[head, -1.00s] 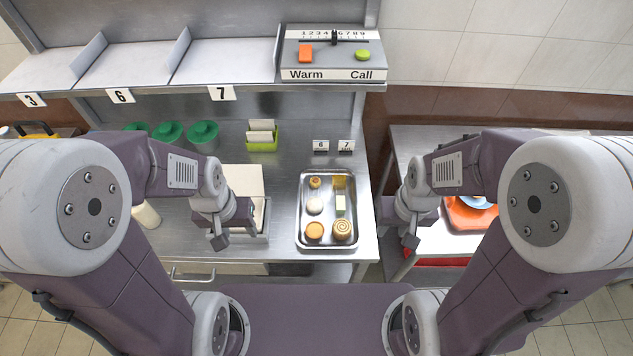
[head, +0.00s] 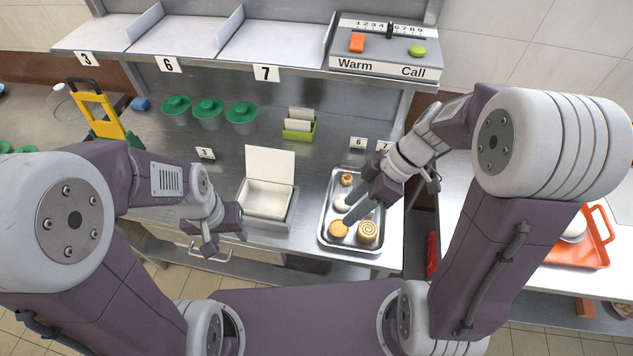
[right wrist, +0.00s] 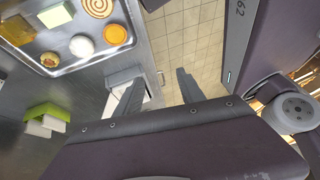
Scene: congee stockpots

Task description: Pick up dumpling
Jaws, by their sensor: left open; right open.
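The dumpling, a round white piece (head: 341,202), lies on a silver metal tray (head: 327,238) among several pastries, partly beside my right gripper's finger in the head view. The dumpling also shows in the right wrist view (right wrist: 82,45), at the upper left, outside the jaws. My right gripper (head: 362,213) is open and empty above the tray in the head view; its jaws (right wrist: 158,78) point past the tray toward the floor in the right wrist view. My left gripper (head: 225,243) is open and empty in front of the counter, left of the tray.
On the tray are a swirl bun (head: 369,232), a golden round pastry (head: 339,231) and a small tart (head: 347,179). An open white box (head: 270,162) stands left of the tray. A green card holder (head: 299,130) is behind. A shelf (head: 270,45) overhangs the counter.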

